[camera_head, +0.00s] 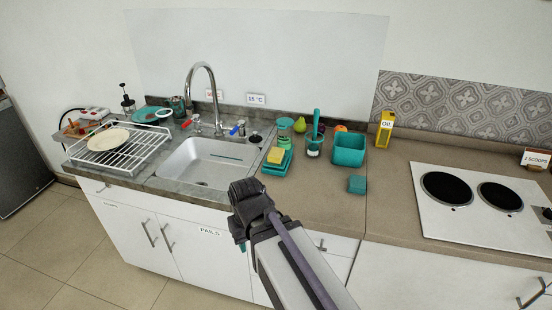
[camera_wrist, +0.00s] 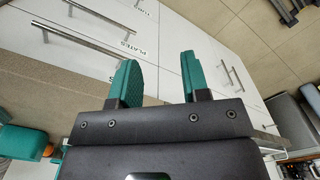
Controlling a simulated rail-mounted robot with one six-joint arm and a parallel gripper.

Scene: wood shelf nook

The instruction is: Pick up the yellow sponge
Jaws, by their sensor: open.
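The yellow sponge (camera_head: 275,155) sits on a teal tray (camera_head: 278,168) on the counter, just right of the sink. My gripper (camera_head: 241,246) is in front of the counter, lower than and apart from the sponge, with its teal fingertips mostly hidden behind my arm in the head view. In the wrist view my gripper (camera_wrist: 160,75) has its two teal fingers spread apart with nothing between them. The wrist view faces the white cabinet fronts and the floor, and the sponge cannot be made out there.
A teal bin (camera_head: 349,149), a teal block (camera_head: 357,184) and a cup with a teal-handled tool (camera_head: 314,145) stand right of the tray. The sink (camera_head: 205,163) and faucet (camera_head: 203,95) are left. A cooktop (camera_head: 480,205) is far right. The front counter middle is clear.

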